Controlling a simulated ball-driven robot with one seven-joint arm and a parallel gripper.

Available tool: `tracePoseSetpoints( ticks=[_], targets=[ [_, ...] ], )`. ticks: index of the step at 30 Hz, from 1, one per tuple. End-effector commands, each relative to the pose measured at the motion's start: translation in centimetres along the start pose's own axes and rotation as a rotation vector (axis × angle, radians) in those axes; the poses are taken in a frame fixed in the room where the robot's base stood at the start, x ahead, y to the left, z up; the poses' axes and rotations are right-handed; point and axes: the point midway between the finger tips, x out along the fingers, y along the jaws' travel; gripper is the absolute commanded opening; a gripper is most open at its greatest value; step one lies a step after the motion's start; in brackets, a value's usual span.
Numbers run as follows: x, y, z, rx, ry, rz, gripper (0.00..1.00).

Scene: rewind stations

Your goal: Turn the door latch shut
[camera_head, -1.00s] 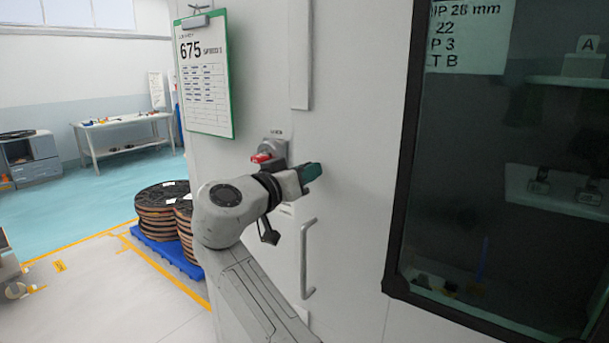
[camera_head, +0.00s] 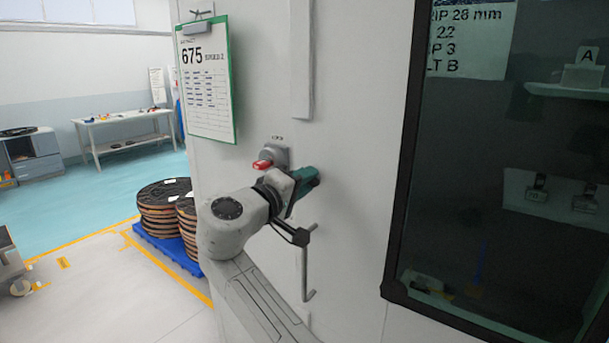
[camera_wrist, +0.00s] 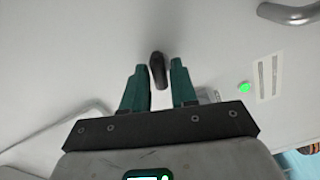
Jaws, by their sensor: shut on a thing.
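The door latch (camera_wrist: 158,70) is a small dark lever on the pale door face. In the wrist view it stands between the two teal fingertips, pointing roughly along the fingers. My gripper (camera_wrist: 160,72) is shut on it. In the head view my gripper (camera_head: 307,180) is against the door (camera_head: 350,120), right of a red-knobbed switch. The latch itself is hidden there behind the fingers and wrist.
The red rotary switch (camera_head: 263,164) sits close left of my gripper. A bar handle (camera_head: 306,275) is below it. A clipboard (camera_head: 208,80) hangs upper left, and a dark window (camera_head: 490,160) is to the right. Stacked reels (camera_head: 163,207) stand on a blue pallet.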

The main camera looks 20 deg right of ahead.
Motion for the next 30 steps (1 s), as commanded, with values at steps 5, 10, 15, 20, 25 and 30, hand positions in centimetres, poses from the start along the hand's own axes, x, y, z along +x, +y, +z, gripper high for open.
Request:
tracePoseSetpoints(
  ticks=[5,10,15,20,25,30],
  targets=[
    [-0.08,0.13,-0.20,-0.141,0.004,0.000,0.00],
    [-0.09,-0.01,-0.16,-0.243,0.004,0.000,0.00],
    [-0.12,-0.12,-0.15,-0.310,0.005,0.000,0.00],
    [-0.13,-0.19,-0.14,-0.342,0.006,0.000,0.00],
    [-0.14,-0.25,-0.14,-0.353,0.006,0.000,0.00],
    [-0.15,-0.27,-0.13,-0.354,0.006,0.000,0.00]
  ],
)
